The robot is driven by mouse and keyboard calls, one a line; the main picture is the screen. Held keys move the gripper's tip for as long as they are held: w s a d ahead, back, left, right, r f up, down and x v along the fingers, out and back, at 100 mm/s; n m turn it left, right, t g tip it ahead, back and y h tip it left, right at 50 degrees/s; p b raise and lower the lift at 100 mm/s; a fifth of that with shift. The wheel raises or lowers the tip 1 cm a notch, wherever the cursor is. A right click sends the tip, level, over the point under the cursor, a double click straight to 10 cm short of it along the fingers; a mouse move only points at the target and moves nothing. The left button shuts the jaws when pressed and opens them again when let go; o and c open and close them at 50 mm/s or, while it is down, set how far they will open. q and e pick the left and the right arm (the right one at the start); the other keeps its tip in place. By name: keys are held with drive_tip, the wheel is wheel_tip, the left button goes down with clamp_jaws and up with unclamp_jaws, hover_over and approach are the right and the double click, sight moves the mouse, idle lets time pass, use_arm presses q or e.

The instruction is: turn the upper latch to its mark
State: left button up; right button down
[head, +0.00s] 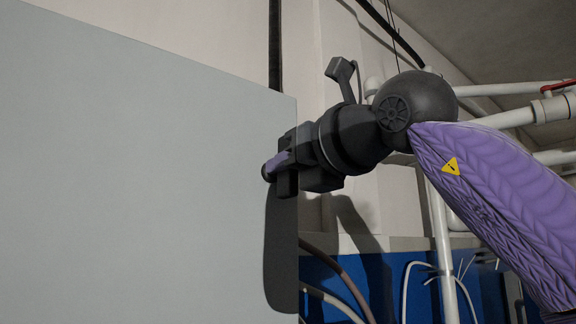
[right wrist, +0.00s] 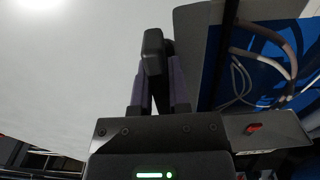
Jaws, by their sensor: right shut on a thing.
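A dark latch handle (right wrist: 153,50) shows between my right gripper's fingers in the right wrist view. In the head view its dark end (head: 267,171) pokes out beside the fingers, near the right edge of a large grey panel (head: 130,150). My right gripper (head: 281,163) is shut on this handle; in the right wrist view the fingers (right wrist: 158,85) lie on both sides of it. Most of the latch is hidden by the gripper, and I cannot make out its mark. A dark shadow falls on the panel below the gripper. My left gripper is in neither view.
White pipes (head: 440,240) and a red-handled valve (head: 558,87) are at the right behind my arm. Hoses (head: 340,280) hang in front of a blue surface (head: 385,280) below. The space in front of the panel at left looks clear.

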idle(0.3)
drive_tip(key=c, duration=0.6)
unclamp_jaws()
drive_tip(key=shift+s+d+f+b, duration=0.1)
drive_tip(key=shift+s+d+b, duration=0.15)
drive_tip(key=shift+b, duration=0.1)
drive_tip(key=b+v, duration=0.3)
drive_tip(key=v, duration=0.6)
drive_tip(key=shift+s, duration=0.1)
